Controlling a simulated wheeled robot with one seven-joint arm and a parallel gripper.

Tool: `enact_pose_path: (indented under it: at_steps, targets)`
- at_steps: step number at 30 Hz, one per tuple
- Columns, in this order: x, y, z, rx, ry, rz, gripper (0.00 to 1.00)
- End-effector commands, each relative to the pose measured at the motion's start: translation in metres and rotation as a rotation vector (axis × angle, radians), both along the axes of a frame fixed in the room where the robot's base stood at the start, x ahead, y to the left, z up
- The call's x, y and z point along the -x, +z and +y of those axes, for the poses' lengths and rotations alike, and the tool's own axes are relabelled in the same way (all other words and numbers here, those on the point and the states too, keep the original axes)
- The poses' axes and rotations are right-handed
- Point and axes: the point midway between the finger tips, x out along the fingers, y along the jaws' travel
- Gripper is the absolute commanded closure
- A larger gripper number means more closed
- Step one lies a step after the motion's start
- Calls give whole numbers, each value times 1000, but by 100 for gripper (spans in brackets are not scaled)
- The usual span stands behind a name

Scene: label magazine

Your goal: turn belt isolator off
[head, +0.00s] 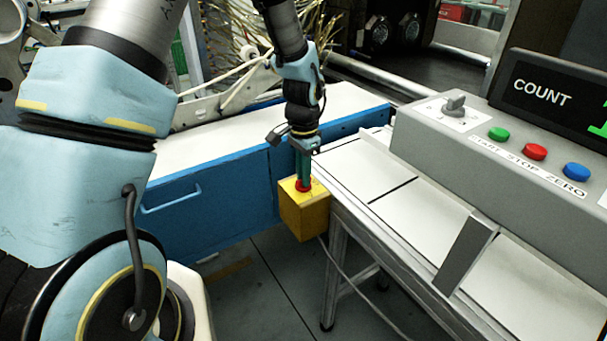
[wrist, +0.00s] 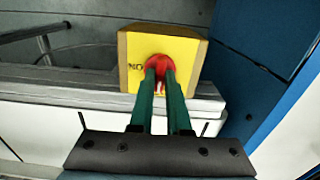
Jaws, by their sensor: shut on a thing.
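The belt isolator is a yellow box (head: 307,215) at the left end of the white-topped table, with a red knob (head: 303,186) on its top face. In the wrist view the yellow box (wrist: 187,48) shows part of a dark marking left of the red knob (wrist: 158,62). My gripper (head: 303,180) points down at the knob from above. Its two green fingers are shut on the red knob, one on each side, as the wrist view (wrist: 160,75) also shows. The fingers hide part of the knob, so its exact setting is hard to tell.
A grey console (head: 500,140) with a selector knob, green, red and blue buttons and a COUNT display stands on the right. A blue cabinet (head: 215,200) is close behind the box. A metal plate (head: 465,252) stands up on the white table (head: 385,205). A cable hangs below the box.

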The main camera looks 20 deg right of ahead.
Motion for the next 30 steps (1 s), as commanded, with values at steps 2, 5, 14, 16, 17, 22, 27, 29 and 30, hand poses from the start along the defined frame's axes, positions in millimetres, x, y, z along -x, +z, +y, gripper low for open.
enact_pose_path:
  at_steps: [2,5,14,16,17,22,27,29,30]
  targets:
    - [-1,0,1,-1,3,0,100]
    - [-1,0,1,-1,3,0,78]
    - [0,0,0,0,1,0,55]
    - [0,0,0,0,0,0,55]
    - [0,0,0,0,0,0,55]
    - [-1,8,0,2,0,-1,55]
    - [-2,35,0,4,2,-5,55]
    - [-2,47,0,4,1,-5,55]
    - [-1,55,0,4,1,-4,55]
